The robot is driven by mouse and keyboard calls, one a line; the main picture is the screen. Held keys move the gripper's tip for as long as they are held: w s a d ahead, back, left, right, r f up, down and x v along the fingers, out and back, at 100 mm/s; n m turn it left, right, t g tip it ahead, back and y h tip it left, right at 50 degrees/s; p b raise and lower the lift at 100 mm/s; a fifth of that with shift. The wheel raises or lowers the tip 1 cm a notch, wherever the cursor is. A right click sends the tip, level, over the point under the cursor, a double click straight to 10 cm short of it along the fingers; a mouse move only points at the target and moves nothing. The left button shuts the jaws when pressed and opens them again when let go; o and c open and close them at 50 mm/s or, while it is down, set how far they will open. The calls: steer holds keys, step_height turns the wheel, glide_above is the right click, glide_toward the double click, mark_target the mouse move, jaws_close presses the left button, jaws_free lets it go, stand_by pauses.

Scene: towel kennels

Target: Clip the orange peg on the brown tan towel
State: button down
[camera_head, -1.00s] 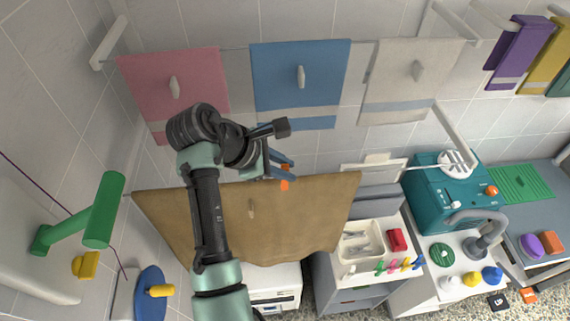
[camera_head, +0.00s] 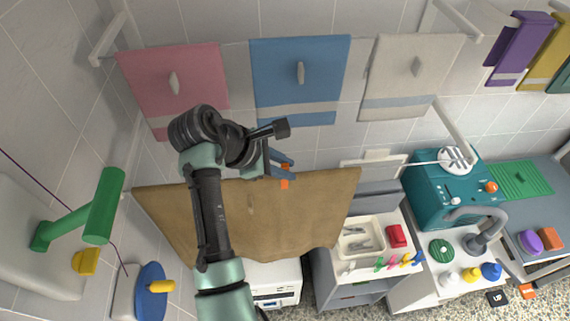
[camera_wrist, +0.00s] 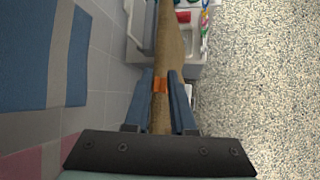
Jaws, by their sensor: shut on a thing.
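The brown tan towel (camera_head: 290,215) hangs over a line below the row of other towels, and a pale clip shape shows on its face. My gripper (camera_head: 283,172) is at the towel's top edge, right of its middle. It is shut on the orange peg (camera_head: 285,184). In the wrist view the orange peg (camera_wrist: 160,85) sits between the two blue fingers, over the top edge of the brown towel (camera_wrist: 170,40). The peg appears to straddle or touch that edge; I cannot tell whether it grips the cloth.
Pink (camera_head: 185,85), blue (camera_head: 290,70) and cream (camera_head: 410,65) towels hang behind, each with a pale clip shape. A green cylinder (camera_head: 104,208) is at left.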

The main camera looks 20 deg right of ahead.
steer(key=shift+c, duration=1)
jaws_free()
steer(key=shift+r, duration=0.1)
steer(key=shift+r, duration=3.9)
